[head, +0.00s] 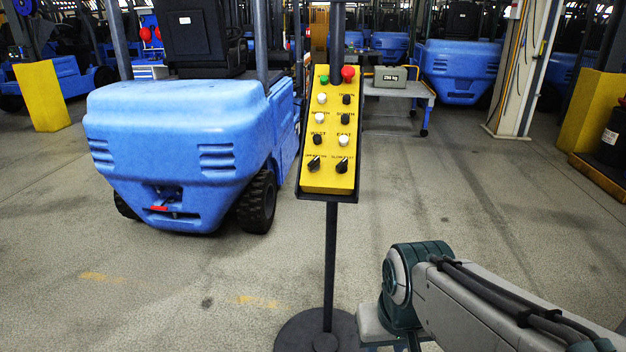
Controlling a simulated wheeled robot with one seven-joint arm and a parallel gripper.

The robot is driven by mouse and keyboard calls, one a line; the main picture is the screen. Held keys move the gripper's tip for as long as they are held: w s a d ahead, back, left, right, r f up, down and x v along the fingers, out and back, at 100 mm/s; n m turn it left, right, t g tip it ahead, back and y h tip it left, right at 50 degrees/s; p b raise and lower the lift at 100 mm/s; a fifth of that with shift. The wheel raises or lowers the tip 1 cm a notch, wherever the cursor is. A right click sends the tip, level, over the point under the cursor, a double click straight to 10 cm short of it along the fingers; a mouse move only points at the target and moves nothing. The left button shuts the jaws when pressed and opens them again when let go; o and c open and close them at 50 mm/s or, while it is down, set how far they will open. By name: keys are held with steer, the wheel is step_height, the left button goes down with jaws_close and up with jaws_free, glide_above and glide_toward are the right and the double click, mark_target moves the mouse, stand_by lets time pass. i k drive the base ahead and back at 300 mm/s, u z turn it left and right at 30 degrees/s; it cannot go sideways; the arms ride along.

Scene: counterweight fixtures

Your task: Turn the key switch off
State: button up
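A yellow control panel (331,130) in a black frame stands on a black post (331,260) in the middle of the head view. Near its lower edge are two black rotary switches, a left one (313,164) and a right one (341,165). Their labels are too small to read, so I cannot tell which is the key switch or its setting. Above them are several black and white buttons, a green button (324,80) and a red button (348,73). My arm shows at the lower right, apart from the panel.
The post stands on a round black base (318,335). A blue forklift (170,135) is close behind on the left. A grey cart (398,88) with a weight box (391,76) is behind on the right. Open floor lies around the post.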

mark_target(314, 166)
steer(key=u, duration=0.85)
steer(key=k, duration=0.1)
steer(key=z, duration=1.6)
steer(key=i, duration=0.6)
steer(key=z, duration=0.1)
